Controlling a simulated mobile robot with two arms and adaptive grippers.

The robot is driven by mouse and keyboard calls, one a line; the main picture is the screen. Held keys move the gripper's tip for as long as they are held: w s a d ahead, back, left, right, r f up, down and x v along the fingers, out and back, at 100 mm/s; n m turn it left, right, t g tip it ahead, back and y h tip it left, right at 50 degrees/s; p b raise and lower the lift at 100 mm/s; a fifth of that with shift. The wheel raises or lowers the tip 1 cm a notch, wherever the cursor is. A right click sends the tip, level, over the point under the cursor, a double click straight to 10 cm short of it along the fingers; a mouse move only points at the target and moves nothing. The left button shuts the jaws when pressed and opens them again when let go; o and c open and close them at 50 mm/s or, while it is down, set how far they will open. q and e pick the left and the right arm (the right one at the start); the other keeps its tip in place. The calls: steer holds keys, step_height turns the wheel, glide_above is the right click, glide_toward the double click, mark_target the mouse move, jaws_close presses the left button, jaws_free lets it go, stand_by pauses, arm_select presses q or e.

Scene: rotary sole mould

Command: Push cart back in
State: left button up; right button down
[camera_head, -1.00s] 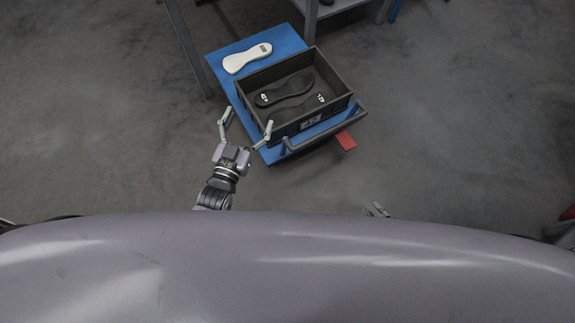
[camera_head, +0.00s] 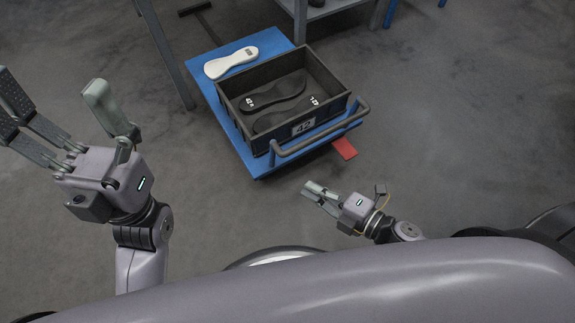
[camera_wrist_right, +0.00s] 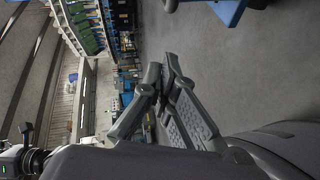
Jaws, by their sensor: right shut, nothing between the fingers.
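The blue cart (camera_head: 252,163) stands on the floor, partly beside a grey-legged table, with its dark grey push handle (camera_head: 322,137) on the near side. A black crate (camera_head: 232,104) on it holds dark shoe soles (camera_head: 275,92); a white sole-shaped piece (camera_head: 230,62) lies behind the crate. My left gripper (camera_head: 55,112) is left of the cart, large in view, fingers spread and empty. My right gripper (camera_head: 318,194) is shut and empty, below and apart from the handle. Its closed fingers show in the right wrist view (camera_wrist_right: 158,85), with a blue edge, probably the cart, at upper right.
A red tab (camera_head: 344,148) sticks out at the cart's near right. Grey table legs (camera_head: 165,50) stand to the cart's left, and a grey shelf frame (camera_head: 318,12) behind it. The floor on the right is clear.

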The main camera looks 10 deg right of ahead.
steer(key=w+a+f+b, duration=0.2)
steer(key=w+a+f, duration=0.1)
steer(key=w, duration=0.6)
steer(key=shift+a, duration=0.6)
steer(key=shift+w, duration=0.25)
